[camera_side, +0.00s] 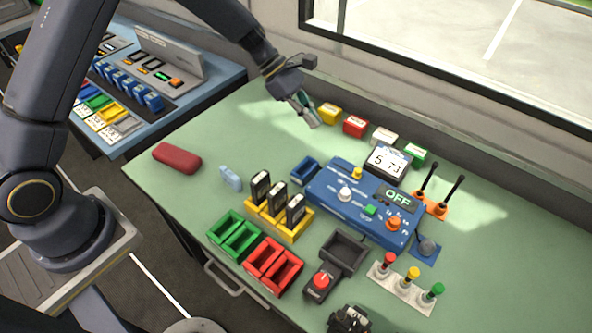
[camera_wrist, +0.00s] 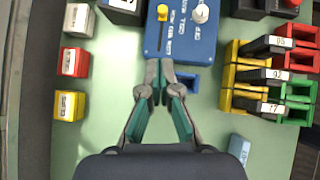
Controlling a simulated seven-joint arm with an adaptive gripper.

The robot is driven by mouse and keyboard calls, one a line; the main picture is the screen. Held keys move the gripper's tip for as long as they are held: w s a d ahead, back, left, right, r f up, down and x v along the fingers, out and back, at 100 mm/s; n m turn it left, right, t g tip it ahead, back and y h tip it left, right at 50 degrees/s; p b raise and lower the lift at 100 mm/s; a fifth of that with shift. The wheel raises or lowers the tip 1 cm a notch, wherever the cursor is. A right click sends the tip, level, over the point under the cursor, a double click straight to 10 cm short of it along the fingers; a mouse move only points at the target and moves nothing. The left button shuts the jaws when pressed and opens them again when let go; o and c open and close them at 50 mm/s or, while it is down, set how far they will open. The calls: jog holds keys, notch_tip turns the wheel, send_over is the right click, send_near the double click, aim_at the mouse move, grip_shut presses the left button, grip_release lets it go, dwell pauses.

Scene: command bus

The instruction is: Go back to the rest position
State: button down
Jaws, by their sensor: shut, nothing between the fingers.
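My gripper (camera_side: 308,112) is raised above the far side of the green table, near the yellow block (camera_side: 329,113). It is shut and empty. In the wrist view, my gripper (camera_wrist: 160,68) points toward the blue control panel (camera_wrist: 182,30), with its fingertips together near the panel's lower edge. In the side view, the blue panel (camera_side: 335,205) stands to the right of my gripper and shows OFF on its display.
Red (camera_side: 355,126), white and green blocks line the back edge. Black modules stand in a yellow rack (camera_side: 282,226). Green bins (camera_side: 233,235), red bins (camera_side: 273,266) and a red case (camera_side: 177,158) lie nearer the front. The left part of the table is mostly clear.

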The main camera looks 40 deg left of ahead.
notch_tip(320, 180, up, 15)
jog(key=s+m+t, duration=0.2)
jog(key=s+a+r+m+t+y, duration=0.1)
jog(key=s+r+m, duration=0.2)
jog(key=s+r, duration=0.15)
jog(key=s+a+r+m+y, duration=0.2)
jog(key=s+r, duration=0.2)
jog(key=s, duration=0.2)
jog(key=s+a+f+m+y, duration=0.2)
jog(key=s+a+m, duration=0.2)
jog(key=s+m, duration=0.2)
jog(key=s+a+f+m+t+y, duration=0.1)
jog(key=s+a+m, duration=0.4)
jog(key=s, duration=0.5)
jog(key=shift+s+f+m+y, duration=0.25)
jog(key=shift+f+m+y, duration=0.5)
jog(key=shift+y, duration=0.35)
jog(key=c, duration=1.9)
grip_release()
jog(key=shift+r, duration=0.1)
